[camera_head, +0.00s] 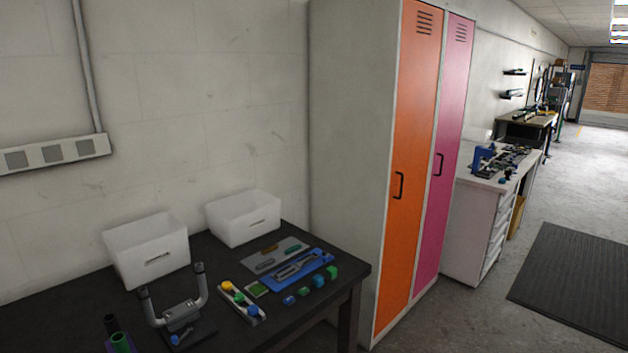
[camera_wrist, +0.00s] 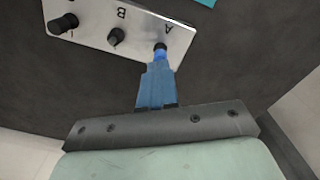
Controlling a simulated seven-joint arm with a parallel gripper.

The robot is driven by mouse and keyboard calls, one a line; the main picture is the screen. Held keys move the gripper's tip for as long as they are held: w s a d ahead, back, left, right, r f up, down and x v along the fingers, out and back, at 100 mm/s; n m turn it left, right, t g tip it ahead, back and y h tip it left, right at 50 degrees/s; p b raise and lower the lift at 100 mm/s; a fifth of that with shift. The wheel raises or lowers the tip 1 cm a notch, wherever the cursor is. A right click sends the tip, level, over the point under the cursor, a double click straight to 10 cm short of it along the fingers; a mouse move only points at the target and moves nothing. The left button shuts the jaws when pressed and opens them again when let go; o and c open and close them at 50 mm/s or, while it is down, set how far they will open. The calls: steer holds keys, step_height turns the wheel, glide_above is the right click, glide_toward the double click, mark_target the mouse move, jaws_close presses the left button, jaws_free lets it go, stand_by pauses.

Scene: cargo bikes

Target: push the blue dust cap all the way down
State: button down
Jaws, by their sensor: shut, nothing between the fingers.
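My gripper (camera_wrist: 158,68) shows in the wrist view as blue fingers, shut together and empty. The fingertips are over the end of a light metal plate (camera_wrist: 90,14) marked A and B. A small bright blue piece (camera_wrist: 160,56), which looks like the blue dust cap, shows right at the fingertips beside the letter A. A dark round top shows just past it. Whether the fingers touch it, and how far down it sits, I cannot tell. In the head view, a pale strip (camera_head: 233,299) bears yellow, green and blue round pieces. My gripper does not show there.
Two dark knobs stand on the plate, one by B (camera_wrist: 116,36) and one farther left (camera_wrist: 63,24). In the head view, the black table (camera_head: 60,310) holds white bins (camera_head: 146,252), a grey forked bracket (camera_head: 178,312) and a blue tray (camera_head: 300,270). Lockers (camera_head: 405,150) stand to the right.

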steer(key=shift+f, duration=0.2)
steer(key=shift+f, duration=0.85)
stand_by(0.4)
steer(key=shift+r, duration=3.05)
